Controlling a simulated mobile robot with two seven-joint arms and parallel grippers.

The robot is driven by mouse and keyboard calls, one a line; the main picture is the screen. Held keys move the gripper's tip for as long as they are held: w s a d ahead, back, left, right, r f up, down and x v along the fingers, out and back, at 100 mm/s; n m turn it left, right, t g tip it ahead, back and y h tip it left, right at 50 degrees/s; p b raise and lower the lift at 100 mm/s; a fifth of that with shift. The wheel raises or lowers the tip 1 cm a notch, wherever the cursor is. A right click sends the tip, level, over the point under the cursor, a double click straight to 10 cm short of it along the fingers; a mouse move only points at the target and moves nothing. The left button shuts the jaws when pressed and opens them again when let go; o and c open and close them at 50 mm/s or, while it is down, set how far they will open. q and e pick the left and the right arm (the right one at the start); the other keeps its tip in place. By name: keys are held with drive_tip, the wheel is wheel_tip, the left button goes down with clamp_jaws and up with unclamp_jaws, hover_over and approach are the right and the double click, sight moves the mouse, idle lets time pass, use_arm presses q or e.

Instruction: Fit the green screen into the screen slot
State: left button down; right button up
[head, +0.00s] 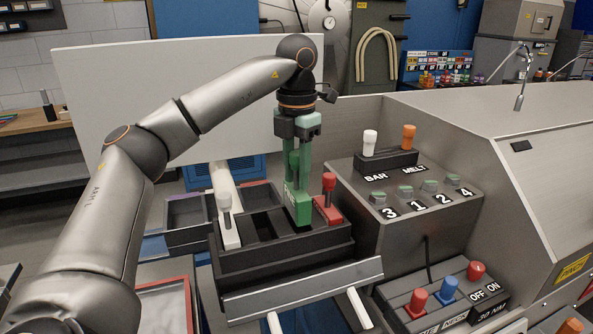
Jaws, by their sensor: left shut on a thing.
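The green screen (297,204) is held upright by my left gripper (298,178), which comes down from above with its fingers shut on the screen's handle. The green screen is at the black rack (290,262), just left of the red screen (328,209). Its lower edge meets the dark slot opening there; I cannot tell how deep it sits. The white screen (229,232) stands at the rack's left end. Dark open slots show between the white and green screens. My right gripper is not in view.
A grey control box (405,225) with white and orange levers and numbered knobs stands right of the rack. A lower box (432,300) with red and blue knobs is in front of it. Dark trays (187,212) lie left of the rack. A metal rail (300,290) runs along its front.

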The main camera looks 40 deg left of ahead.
sight(296, 153)
use_arm(q)
drive_tip(key=shift+r+p, duration=0.1)
drive_tip(key=shift+p, duration=0.3)
idle(0.5)
drive_tip(key=shift+f+b, duration=1.6)
drive_tip(key=shift+f, duration=1.4)
drive_tip(key=c, duration=0.5)
unclamp_jaws()
drive_tip(key=shift+r, duration=0.4)
wheel_tip(296, 153, up, 12)
drive_tip(key=p, duration=0.5)
drive_tip(key=shift+f, duration=0.15)
